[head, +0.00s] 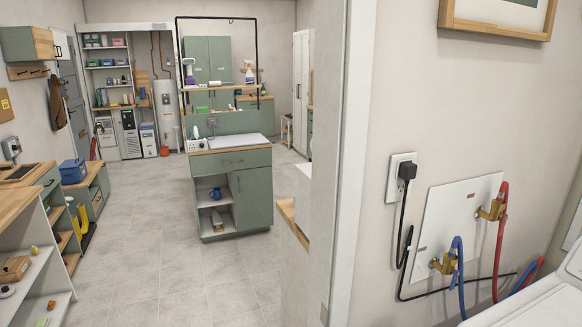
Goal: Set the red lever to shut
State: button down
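A brass valve (490,211) with red on it sits at the upper right of a white wall plate (447,222). A red lever (503,190) appears to stand upright at the valve, above the red hose (499,250) that runs down from it. Lever and hose are the same colour and nearly in line, so where one ends is hard to tell. A second brass valve (441,265), with blue parts and a blue hose (459,285), sits lower left on the plate. My gripper is not in view.
A white appliance top (530,303) stands below the valves at lower right. A black plug (406,172) with a hanging cord is left of the plate. A wall end (338,170) divides this from a room with a green cabinet (253,205) and open floor (140,265).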

aim_at(504, 217)
jog(key=z, duration=0.1)
jog(key=k, duration=0.5)
jog(key=u, duration=0.55)
jog(key=i, duration=0.8)
jog(key=z, duration=4.1)
jog(key=i, duration=0.1)
jog(key=u, duration=2.8)
